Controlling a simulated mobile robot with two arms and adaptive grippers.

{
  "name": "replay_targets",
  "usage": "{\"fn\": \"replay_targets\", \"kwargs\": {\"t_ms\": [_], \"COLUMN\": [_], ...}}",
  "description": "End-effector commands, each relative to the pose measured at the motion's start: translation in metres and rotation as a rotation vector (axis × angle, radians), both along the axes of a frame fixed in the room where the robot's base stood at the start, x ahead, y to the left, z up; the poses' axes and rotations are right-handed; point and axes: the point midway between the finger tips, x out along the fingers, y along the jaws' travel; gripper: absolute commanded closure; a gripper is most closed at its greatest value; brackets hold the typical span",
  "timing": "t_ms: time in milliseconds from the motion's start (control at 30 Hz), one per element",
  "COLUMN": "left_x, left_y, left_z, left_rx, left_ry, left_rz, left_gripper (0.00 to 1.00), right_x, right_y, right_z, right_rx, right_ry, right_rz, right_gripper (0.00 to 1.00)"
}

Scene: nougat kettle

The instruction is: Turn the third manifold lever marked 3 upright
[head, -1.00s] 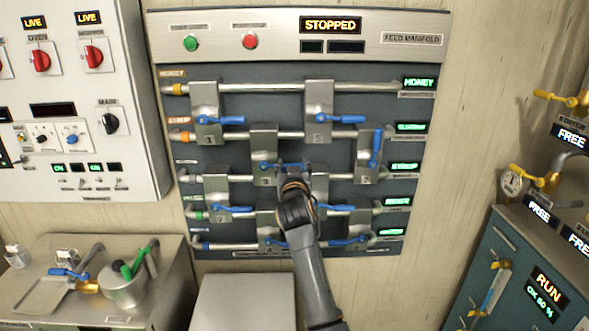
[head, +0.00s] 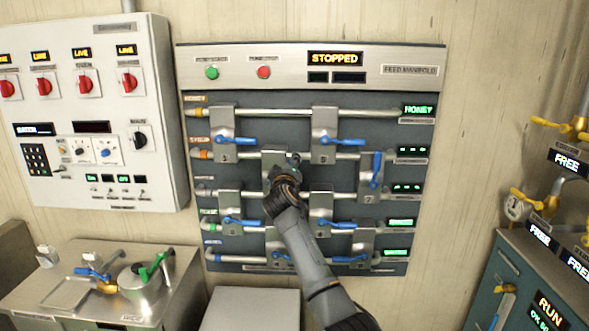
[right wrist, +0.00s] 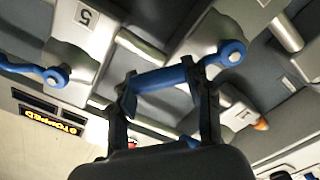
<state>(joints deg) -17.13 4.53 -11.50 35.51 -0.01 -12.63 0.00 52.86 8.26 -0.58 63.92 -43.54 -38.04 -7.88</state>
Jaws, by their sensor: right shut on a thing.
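The feed manifold (head: 415,150) is a dark panel with pipes, grey valve blocks and blue levers. The third valve block (head: 273,158) sits left of centre, its number hidden by my arm. My right gripper (head: 293,163) is in front of it, shut on its blue lever; a bit of that lever (head: 295,157) shows past the fingers. In the right wrist view the lever (right wrist: 165,78) lies between my fingertips, its pivot at the right. It looks tilted off horizontal in the head view, mostly hidden. The block marked 5 (right wrist: 75,30) is nearby. My left gripper is not in view.
Neighbouring blue levers (head: 340,140) and (head: 235,140) lie close above; the upright lever (head: 376,168) of another block is at right. A STOPPED sign (head: 335,58) tops the panel. A switch cabinet (head: 165,100) stands left, a teal cabinet (head: 520,270) right.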

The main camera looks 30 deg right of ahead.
Motion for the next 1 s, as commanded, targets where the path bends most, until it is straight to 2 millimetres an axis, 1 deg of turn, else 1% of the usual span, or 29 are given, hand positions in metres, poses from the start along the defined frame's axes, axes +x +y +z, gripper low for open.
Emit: {"fn": "replay_targets", "kwargs": {"t_ms": [33,200,500,733,1000], "left_x": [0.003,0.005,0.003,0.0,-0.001], "left_y": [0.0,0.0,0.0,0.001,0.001], "left_z": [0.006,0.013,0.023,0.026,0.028], "left_rx": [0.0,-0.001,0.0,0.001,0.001], "left_ry": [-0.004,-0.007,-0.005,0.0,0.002], "left_rz": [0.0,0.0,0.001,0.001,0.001], "left_gripper": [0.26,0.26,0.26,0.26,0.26], "right_x": [0.002,0.007,0.018,0.023,0.027], "right_y": [0.002,0.011,0.028,0.037,0.043], "right_z": [0.005,0.011,0.016,0.016,0.016], "right_rx": [-0.04,-0.178,-0.397,-0.514,-0.584], "right_ry": [0.024,0.108,0.243,0.316,0.358], "right_rz": [-0.001,-0.002,-0.002,-0.002,-0.001], "right_gripper": [1.0,1.0,1.0,1.0,1.0]}}
